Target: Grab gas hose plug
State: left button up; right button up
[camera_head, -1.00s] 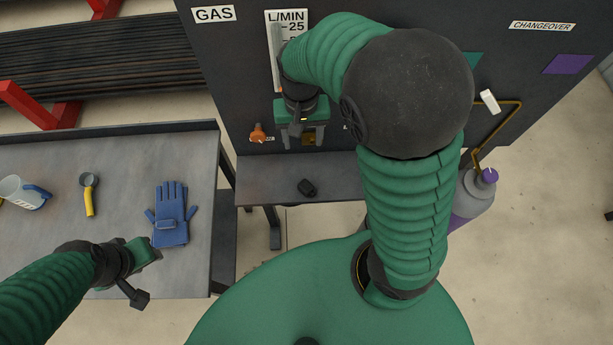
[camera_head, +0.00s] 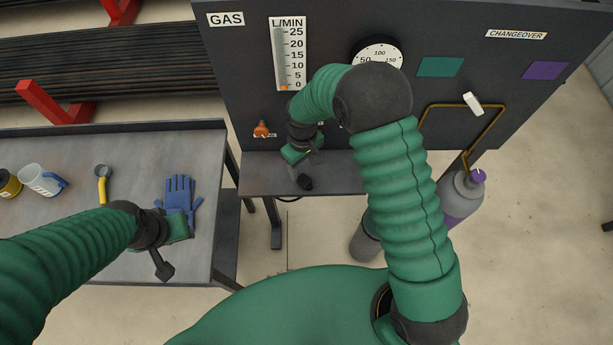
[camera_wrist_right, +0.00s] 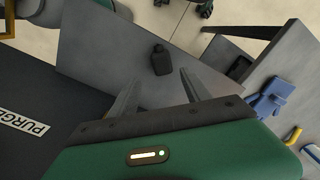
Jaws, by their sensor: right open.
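A small black piece, seemingly the gas hose plug (camera_head: 305,182), lies on the grey shelf (camera_head: 262,178) below the gas panel. It also shows in the right wrist view (camera_wrist_right: 161,60), lying free on the shelf. My right gripper (camera_head: 301,170) is just above the shelf, close to the plug. In the right wrist view, its two fingers (camera_wrist_right: 158,90) are spread, with the plug beyond their tips and nothing between them. My left gripper (camera_head: 186,228) hangs over the lower part of the blue gloves; its fingers do not show clearly.
The dark panel (camera_head: 228,75) with a flow scale (camera_head: 289,55), gauge (camera_head: 378,54) and orange knob (camera_head: 262,129) rises behind the shelf. A gas bottle (camera_head: 460,195) stands right.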

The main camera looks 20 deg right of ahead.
aim_at(303, 179)
jog(key=shift+s+f, duration=0.3)
jog(key=shift+f, duration=0.05)
jog(key=shift+s+f+p, duration=0.65)
jog(key=shift+p, duration=0.4)
jog(key=f, duration=0.2)
jog(key=f+p, duration=0.1)
jog(key=f, duration=0.1)
jog(key=shift+w+a, duration=0.35)
jog(key=shift+w+d+f, duration=0.1)
jog(key=shift+w, duration=0.05)
jog(key=shift+d, duration=0.1)
jog(key=shift+s+d, duration=0.3)
jog(key=c, duration=1.2)
pick_arm(q)
jog(key=r, duration=0.2)
jog(key=s+a+r, duration=0.1)
jog(key=shift+r, duration=0.25)
pick_arm(e)
jog(key=shift+w+a, duration=0.1)
jog(key=shift+a, duration=0.2)
grip_shut()
